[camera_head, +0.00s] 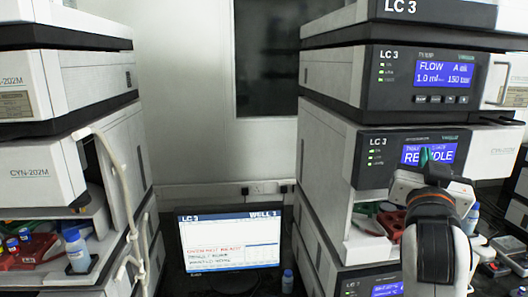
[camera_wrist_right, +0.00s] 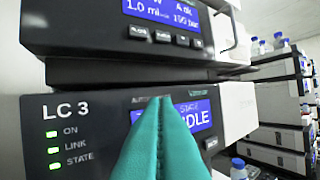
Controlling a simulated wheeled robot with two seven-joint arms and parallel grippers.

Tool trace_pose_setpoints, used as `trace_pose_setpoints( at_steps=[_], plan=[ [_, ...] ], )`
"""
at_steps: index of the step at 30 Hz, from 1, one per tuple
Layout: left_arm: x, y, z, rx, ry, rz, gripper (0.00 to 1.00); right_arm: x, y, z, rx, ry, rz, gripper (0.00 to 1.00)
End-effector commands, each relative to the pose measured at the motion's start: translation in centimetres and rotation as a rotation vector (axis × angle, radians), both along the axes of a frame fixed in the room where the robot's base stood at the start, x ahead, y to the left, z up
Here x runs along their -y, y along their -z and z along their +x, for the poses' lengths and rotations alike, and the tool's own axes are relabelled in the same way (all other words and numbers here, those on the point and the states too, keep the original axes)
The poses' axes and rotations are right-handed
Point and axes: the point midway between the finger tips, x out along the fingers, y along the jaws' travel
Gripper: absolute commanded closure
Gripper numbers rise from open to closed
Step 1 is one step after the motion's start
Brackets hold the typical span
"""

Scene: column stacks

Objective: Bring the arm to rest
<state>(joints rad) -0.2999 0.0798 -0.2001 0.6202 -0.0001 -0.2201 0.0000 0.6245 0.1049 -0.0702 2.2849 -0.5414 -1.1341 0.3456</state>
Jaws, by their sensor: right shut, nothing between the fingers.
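My right gripper (camera_head: 425,157) is in front of the lower LC 3 module (camera_head: 375,160) of the right stack, near its blue display (camera_head: 449,152). In the right wrist view its teal fingers (camera_wrist_right: 160,105) are shut together with nothing between them. They cover part of the display (camera_wrist_right: 199,118), whose text is partly hidden. I cannot tell whether the fingertips touch the panel. My right arm reaches up from the lower right in the head view. My left gripper is in neither view.
A pump module (camera_head: 400,78) sits above. The left stack (camera_head: 70,90) has a tray (camera_head: 35,250) with bottles and a white tube (camera_head: 120,175). A monitor (camera_head: 229,240) stands between the stacks, a small bottle (camera_head: 287,281) beside it. Red and green items lie in the right stack's opening.

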Motion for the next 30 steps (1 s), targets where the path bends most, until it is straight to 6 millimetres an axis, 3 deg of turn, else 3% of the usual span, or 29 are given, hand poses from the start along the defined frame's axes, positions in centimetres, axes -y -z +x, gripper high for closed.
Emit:
trace_pose_setpoints(
  at_steps=[1,5,8,12,15,21,30],
  plan=[
    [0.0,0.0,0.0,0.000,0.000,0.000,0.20,-0.5,4.3,0.5,-0.109,-0.022,0.000,1.00],
    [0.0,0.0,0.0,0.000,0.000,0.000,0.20,-1.8,14.3,0.2,-0.372,-0.089,0.005,1.00],
    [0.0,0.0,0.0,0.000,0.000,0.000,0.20,-3.0,21.7,-1.5,-0.573,-0.146,0.011,1.00],
    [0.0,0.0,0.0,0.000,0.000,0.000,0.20,-4.7,31.3,-6.0,-0.856,-0.233,0.025,1.00],
    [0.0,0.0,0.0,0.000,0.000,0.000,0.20,-6.0,36.9,-10.2,-1.041,-0.299,0.040,1.00],
    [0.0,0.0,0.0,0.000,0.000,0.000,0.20,-7.8,43.5,-17.8,-1.306,-0.405,0.068,1.00],
    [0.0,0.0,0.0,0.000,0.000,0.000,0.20,-9.8,48.3,-27.6,-1.589,-0.535,0.114,1.00]
  ],
)
